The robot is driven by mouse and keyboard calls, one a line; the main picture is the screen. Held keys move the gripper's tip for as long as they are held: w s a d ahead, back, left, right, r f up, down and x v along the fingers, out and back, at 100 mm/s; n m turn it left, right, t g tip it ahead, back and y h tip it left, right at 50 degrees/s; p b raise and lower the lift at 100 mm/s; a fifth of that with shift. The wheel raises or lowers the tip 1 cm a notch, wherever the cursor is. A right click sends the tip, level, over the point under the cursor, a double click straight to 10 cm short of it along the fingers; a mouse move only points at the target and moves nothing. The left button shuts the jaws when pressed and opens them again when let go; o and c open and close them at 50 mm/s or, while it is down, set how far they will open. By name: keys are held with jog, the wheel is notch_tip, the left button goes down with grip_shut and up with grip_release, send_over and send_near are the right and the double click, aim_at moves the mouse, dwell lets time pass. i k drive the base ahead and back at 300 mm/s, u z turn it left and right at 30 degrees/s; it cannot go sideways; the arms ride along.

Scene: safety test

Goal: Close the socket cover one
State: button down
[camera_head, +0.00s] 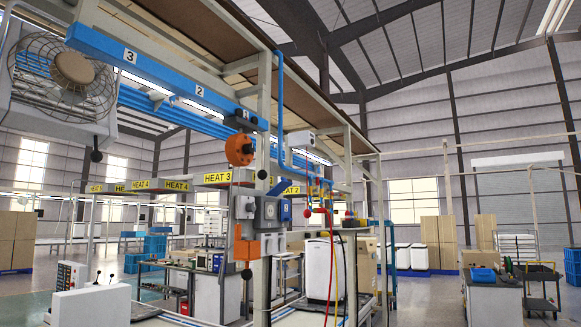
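Grey socket boxes are mounted on the upright post of the workstation, near the middle of the view. The left grey box (245,207) has a round dark face. The grey box beside it (269,212) also has a round face. A blue flap (279,187) sticks out at the upper right of these boxes, and a blue part (285,211) sits at their right side. The flap looks like a raised cover, but it is too small to tell for sure. I cannot tell which socket is number one. My gripper is not in view.
Red and yellow hoses (333,255) hang to the right. A fan (62,68) is at upper left. A white box (91,306) stands low left. Open floor shows at right.

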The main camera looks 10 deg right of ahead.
aim_at(282, 186)
jog(key=z, duration=0.7)
jog(key=i, duration=0.9)
jog(key=u, duration=0.1)
